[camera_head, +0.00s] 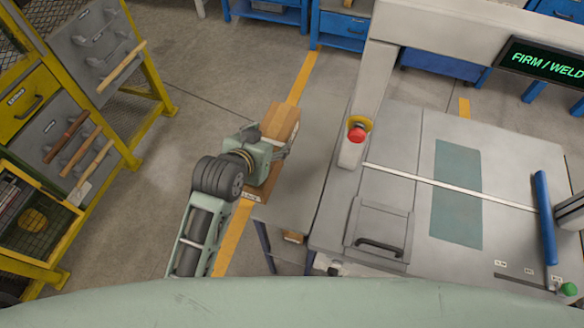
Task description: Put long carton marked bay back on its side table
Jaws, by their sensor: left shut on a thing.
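The long brown carton (281,121) lies lengthwise at the left part of the grey side table (318,150). A small white label shows at its near end, too small to read. My left gripper (279,150) is across the middle of the carton, shut on it, and hides that part. I cannot tell whether the carton touches the tabletop or hangs just above it. My right gripper is not in view.
A grey machine bench (400,135) with a red stop button (357,132) and a raised frame stands right of the side table. A yellow rack (150,75) with drawers and wooden handles stands left. Open floor lies between rack and table.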

